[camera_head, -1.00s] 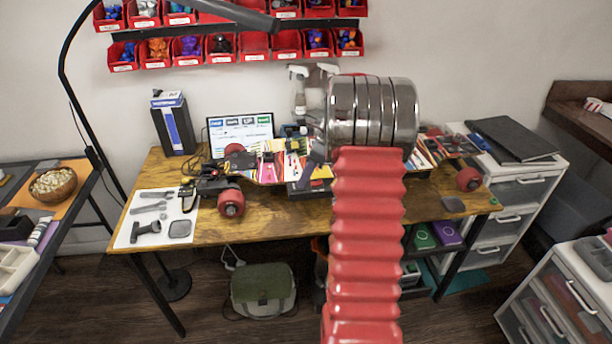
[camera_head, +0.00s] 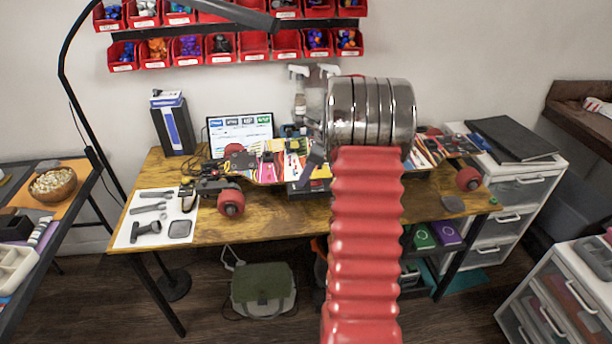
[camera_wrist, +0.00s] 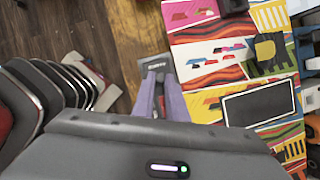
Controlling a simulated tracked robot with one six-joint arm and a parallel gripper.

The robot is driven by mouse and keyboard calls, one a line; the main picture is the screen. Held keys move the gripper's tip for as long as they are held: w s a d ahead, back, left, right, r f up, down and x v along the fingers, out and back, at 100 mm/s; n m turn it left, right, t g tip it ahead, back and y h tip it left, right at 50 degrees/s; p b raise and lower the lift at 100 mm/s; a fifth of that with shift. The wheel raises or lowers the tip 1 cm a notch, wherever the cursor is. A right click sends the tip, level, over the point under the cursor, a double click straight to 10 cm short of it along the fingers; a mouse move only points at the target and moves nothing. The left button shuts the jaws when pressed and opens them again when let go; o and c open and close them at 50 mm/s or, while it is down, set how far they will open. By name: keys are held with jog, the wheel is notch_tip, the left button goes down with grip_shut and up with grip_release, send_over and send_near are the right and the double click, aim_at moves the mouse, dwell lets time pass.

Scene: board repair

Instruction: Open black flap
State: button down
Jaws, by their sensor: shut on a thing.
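The colourful skateboard deck (camera_head: 268,172) spans the table, and its striped surface (camera_wrist: 205,57) fills the right of the wrist view. A dark flap-like piece (camera_wrist: 155,63) with small white lettering juts out at the deck's edge. In the head view, a dark part (camera_head: 303,190) shows below the deck there. My gripper (camera_wrist: 160,82) has its purple-grey fingers closed together on this dark piece; the exact contact is partly hidden. A separate flat black rectangle (camera_wrist: 259,103) lies over the deck's pattern. My arm hides the deck's middle in the head view.
Red wheels (camera_head: 231,203) stand at the board's ends. A white tool mat (camera_head: 130,232) lies at the table's left, and a laptop (camera_head: 241,128) stands behind the board. A black lamp arches at left. The table's front strip (camera_head: 270,228) is mostly clear.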

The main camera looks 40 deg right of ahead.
aim_at(292, 188)
jog(key=shift+d, duration=0.15)
jog(key=shift+a+r+h, duration=0.15)
jog(key=shift+a+h, duration=0.15)
jog(key=shift+w+a+r+g+h, duration=0.25)
jog(key=shift+w+a+g+h, duration=0.15)
jog(key=shift+g+h, duration=0.3)
jog(key=shift+w+a+r+g+h, duration=0.25)
jog(key=shift+a+g+h, duration=0.3)
jog(key=shift+h, duration=0.25)
jog(key=shift+w+a+r+n+g+h, duration=0.15)
jog(key=shift+w+a+n+g+h, duration=0.25)
jog(key=shift+g+h, duration=0.55)
jog(key=w+a+f+n+g+h, duration=0.1)
jog(key=w+a+f+g+h, duration=0.2)
jog(key=h, duration=0.8)
jog(key=shift+a+f+g, duration=0.2)
jog(key=shift+a+g, duration=0.95)
jog(key=shift+g, duration=0.45)
jog(key=shift+w, duration=0.1)
